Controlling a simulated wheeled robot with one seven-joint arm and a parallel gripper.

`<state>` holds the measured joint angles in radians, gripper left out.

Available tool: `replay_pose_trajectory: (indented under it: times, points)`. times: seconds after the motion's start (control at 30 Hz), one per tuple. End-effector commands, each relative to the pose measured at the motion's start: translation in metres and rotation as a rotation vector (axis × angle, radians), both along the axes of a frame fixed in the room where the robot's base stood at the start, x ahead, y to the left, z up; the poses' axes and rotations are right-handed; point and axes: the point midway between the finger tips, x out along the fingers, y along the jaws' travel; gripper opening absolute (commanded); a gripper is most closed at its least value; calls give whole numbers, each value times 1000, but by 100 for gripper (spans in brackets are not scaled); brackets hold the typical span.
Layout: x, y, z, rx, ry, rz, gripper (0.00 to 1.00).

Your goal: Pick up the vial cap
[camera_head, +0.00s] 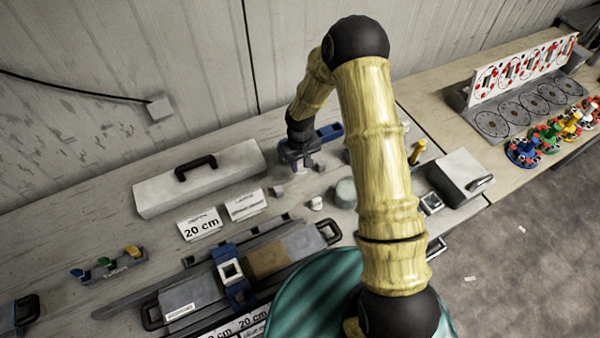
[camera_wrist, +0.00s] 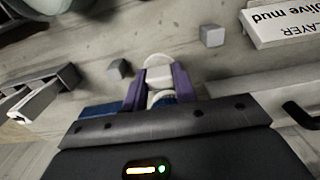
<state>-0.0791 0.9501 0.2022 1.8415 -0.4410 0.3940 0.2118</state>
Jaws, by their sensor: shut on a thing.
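My gripper (camera_head: 299,160) is low over the back of the workbench in the head view. In the wrist view, my gripper (camera_wrist: 165,72) has its two purple fingers closed on a pale rounded piece, which looks like the vial cap (camera_wrist: 158,60). The cap lies between the fingertips and sticks out a little past them. A white and blue part (camera_wrist: 162,98) shows between the fingers nearer the palm; I cannot tell what it is. In the head view the cap is too small and covered to make out.
A grey cube (camera_wrist: 212,36) and a darker block (camera_wrist: 119,69) lie near the fingers. A lidded box with a black handle (camera_head: 198,178) stands to the left. A white cup (camera_head: 316,203) and a grey-green round jar (camera_head: 345,193) stand nearer the front. Label cards (camera_head: 246,204) lie between.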

Motion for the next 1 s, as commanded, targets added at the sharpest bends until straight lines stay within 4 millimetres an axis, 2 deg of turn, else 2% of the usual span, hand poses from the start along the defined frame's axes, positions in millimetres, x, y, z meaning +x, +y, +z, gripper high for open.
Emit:
replay_pose_trajectory:
  times: [0.1,0.27,1.0]
  points:
    - [1,0,14,2,-1,-2,7]
    - [0,0,24,0,0,-1,7]
    - [0,0,25,1,0,0,7]
